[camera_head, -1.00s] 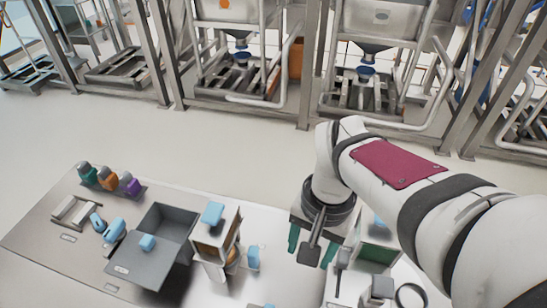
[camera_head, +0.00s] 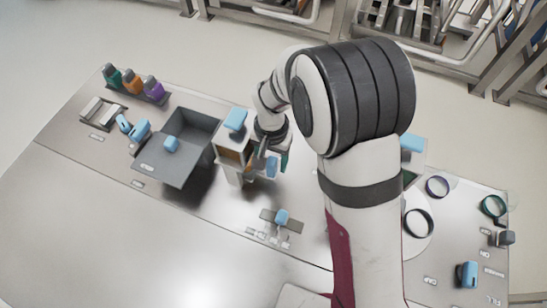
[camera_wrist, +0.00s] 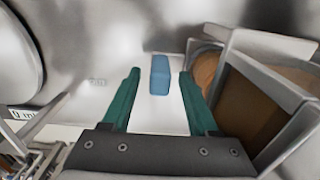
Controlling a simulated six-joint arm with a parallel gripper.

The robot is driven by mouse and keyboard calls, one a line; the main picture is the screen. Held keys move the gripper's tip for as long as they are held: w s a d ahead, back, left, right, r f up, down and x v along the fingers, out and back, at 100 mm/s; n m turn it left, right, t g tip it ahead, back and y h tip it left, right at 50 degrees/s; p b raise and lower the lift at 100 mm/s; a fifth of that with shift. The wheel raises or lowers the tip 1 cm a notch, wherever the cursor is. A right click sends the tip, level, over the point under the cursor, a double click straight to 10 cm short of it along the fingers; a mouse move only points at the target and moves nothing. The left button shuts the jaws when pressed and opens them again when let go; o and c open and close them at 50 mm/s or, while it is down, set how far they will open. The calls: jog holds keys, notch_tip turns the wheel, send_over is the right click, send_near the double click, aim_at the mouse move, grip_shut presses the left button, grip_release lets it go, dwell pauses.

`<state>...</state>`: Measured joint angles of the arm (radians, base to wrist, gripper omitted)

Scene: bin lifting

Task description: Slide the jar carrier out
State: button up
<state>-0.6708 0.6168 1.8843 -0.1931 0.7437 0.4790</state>
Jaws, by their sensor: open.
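A pale upright housing (camera_head: 232,143) stands right of the grey bin in the head view, with a blue block on top. In the wrist view the open frame (camera_wrist: 275,52) is at the right, with a brown rounded thing (camera_wrist: 243,110) inside, perhaps a jar. A blue handle (camera_wrist: 159,75) stands on a pale plate (camera_wrist: 158,115); it also shows in the head view (camera_head: 272,167). I cannot tell whether this plate is part of the jar carrier. My gripper (camera_wrist: 160,86) is open, its green fingers on either side of the handle in the picture; contact is not clear.
A grey bin (camera_head: 192,124) with a blue-handled front is left of the housing. Green, orange and purple bottles (camera_head: 133,82) stand in a rack at the back left. A small blue-handled plate (camera_head: 281,217) lies in front. My arm hides part of the table's right side.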

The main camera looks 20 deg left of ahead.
jog(key=shift+f, duration=1.45)
grip_shut()
dwell(0.3)
